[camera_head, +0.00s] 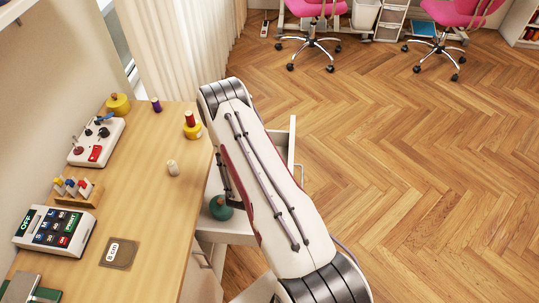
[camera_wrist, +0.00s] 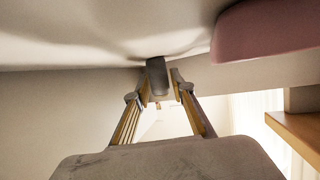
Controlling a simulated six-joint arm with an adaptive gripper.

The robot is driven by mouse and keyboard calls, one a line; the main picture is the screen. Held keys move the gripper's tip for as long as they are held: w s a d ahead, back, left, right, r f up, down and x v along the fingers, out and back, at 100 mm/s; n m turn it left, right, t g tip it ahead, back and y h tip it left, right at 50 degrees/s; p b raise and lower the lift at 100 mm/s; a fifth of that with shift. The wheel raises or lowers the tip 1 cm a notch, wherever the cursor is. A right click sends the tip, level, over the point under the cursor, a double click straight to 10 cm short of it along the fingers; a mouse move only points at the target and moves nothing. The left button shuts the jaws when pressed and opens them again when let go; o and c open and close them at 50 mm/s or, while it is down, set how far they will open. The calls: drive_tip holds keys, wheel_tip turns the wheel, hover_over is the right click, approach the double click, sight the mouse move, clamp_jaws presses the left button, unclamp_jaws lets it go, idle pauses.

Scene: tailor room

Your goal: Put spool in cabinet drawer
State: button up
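Small thread spools stand on the wooden table: a purple spool (camera_head: 156,105), a red spool (camera_head: 190,118) at a yellow round piece, and a cream spool (camera_head: 173,168). The white cabinet drawer (camera_head: 228,234) is pulled out at the table's right side, partly hidden by my arm. A green round knobbed item (camera_head: 220,208) is at the drawer. My gripper is hidden behind my arm in the head view. In the wrist view my gripper (camera_wrist: 157,88) has its fingers apart. A grey rounded bar (camera_wrist: 157,77) shows between the tips; I cannot tell whether they touch it.
On the table (camera_head: 165,240) are a yellow knobbed item (camera_head: 118,104), a white control box (camera_head: 96,142), a button panel (camera_head: 56,232), a small rack (camera_head: 80,192) and a brown card (camera_head: 119,253). The floor (camera_head: 420,160) to the right is clear, with pink chairs (camera_head: 452,12) at the back.

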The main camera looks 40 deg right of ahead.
drive_tip(key=shift+r, duration=0.15)
idle(0.3)
drive_tip(key=shift+a+r, duration=0.1)
drive_tip(key=shift+a, duration=0.05)
drive_tip(key=shift+v, duration=5.9)
